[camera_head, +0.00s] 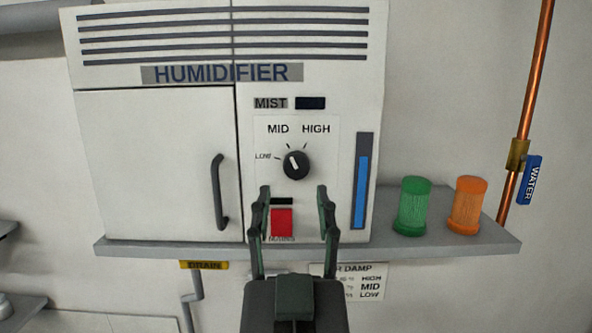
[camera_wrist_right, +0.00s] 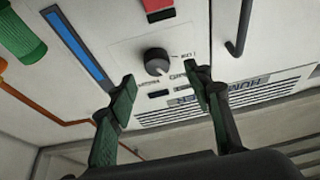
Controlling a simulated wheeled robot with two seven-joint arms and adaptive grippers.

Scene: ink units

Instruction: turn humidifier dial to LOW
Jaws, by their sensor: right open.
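The humidifier (camera_head: 155,160) is a white cabinet on a shelf. Its black dial (camera_head: 296,164) sits on a white plate marked LOW, MID and HIGH. The dial's white pointer line points up and slightly left, close to the MID tick. My right gripper (camera_head: 293,190) is open and empty, its fingertips spread to either side just below the dial in the head view. In the right wrist view the dial (camera_wrist_right: 157,61) shows just beyond and between the open fingertips (camera_wrist_right: 160,75), apart from them. My left gripper is not in view.
A red switch (camera_head: 282,222) is below the dial, between the fingers in the picture. A blue level gauge (camera_head: 361,190) is to the right. Green (camera_head: 412,207) and orange (camera_head: 467,206) canisters stand on the shelf (camera_head: 440,238). A door handle (camera_head: 218,192) is left. My gripper partly hides a card (camera_head: 370,283).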

